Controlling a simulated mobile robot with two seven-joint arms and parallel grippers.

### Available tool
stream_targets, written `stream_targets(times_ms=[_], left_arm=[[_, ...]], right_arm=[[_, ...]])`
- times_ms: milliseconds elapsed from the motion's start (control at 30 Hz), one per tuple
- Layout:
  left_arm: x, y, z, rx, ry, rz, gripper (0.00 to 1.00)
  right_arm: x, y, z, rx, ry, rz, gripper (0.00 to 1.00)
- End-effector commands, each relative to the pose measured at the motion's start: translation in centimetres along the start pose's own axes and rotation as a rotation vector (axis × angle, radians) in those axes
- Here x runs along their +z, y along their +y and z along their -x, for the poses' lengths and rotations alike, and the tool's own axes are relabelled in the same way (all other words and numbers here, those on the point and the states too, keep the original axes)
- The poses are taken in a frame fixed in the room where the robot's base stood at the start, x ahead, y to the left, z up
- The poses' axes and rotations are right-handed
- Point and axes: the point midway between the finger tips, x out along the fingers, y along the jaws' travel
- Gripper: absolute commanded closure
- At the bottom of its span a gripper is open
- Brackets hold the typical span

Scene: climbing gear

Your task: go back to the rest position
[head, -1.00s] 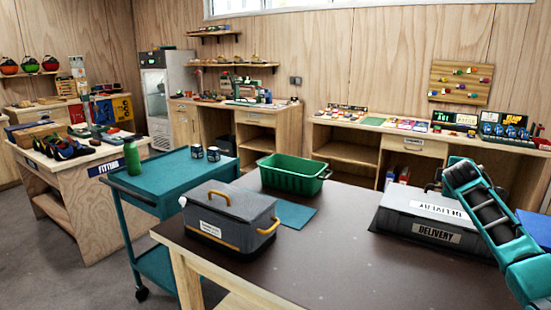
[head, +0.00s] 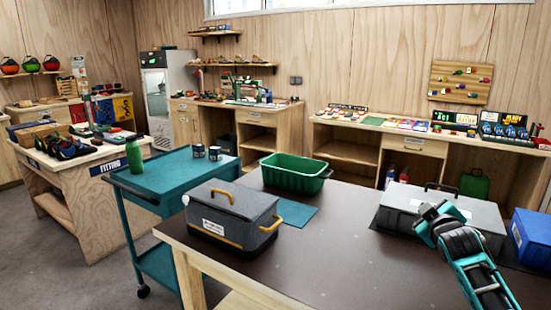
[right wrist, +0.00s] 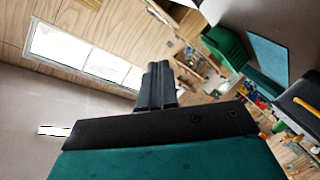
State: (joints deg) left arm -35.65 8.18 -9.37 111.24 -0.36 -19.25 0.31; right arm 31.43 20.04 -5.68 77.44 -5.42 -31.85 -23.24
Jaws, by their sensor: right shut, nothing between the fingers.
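My right arm comes in from the lower right in the head view, in front of the grey delivery case (head: 480,216) and over the dark table (head: 350,260). Its gripper is hard to make out there. In the right wrist view my right gripper (right wrist: 157,72) is shut, with its fingers together and nothing between them. Past the fingers are the wall and window, with the green bin (right wrist: 226,48) to the right, apart from them. My left gripper is in neither current view.
On the table stand a grey lidded box (head: 232,214) with yellow handles, a green bin (head: 295,173) and a blue box (head: 531,238). A teal cart (head: 172,172) stands beside the table's left side. The table's front middle is clear.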

Motion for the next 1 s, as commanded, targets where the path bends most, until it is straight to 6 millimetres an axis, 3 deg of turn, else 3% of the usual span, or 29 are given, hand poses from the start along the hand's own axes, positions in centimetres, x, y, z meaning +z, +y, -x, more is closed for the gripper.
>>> stream_targets(times_ms=[267, 467, 667, 800, 1000], left_arm=[[0.2, 0.1, 0.1, 0.001, -0.005, 0.001, 0.57], [0.3, 0.1, 0.1, 0.001, -0.006, 0.001, 0.57], [0.3, 0.1, 0.1, 0.001, -0.007, 0.001, 0.57], [0.3, 0.1, 0.1, 0.000, -0.007, 0.001, 0.57], [0.3, 0.0, 0.1, 0.000, -0.007, 0.001, 0.57]], right_arm=[[-3.9, 1.1, 0.4, 0.008, 0.217, -0.465, 1.00], [-0.4, -6.7, 3.3, -0.094, 0.173, -0.492, 1.00], [3.9, -15.2, 8.5, -0.214, 0.101, -0.502, 1.00], [7.3, -21.6, 14.3, -0.311, 0.032, -0.525, 1.00], [11.2, -28.4, 24.1, -0.437, -0.078, -0.576, 1.00]])
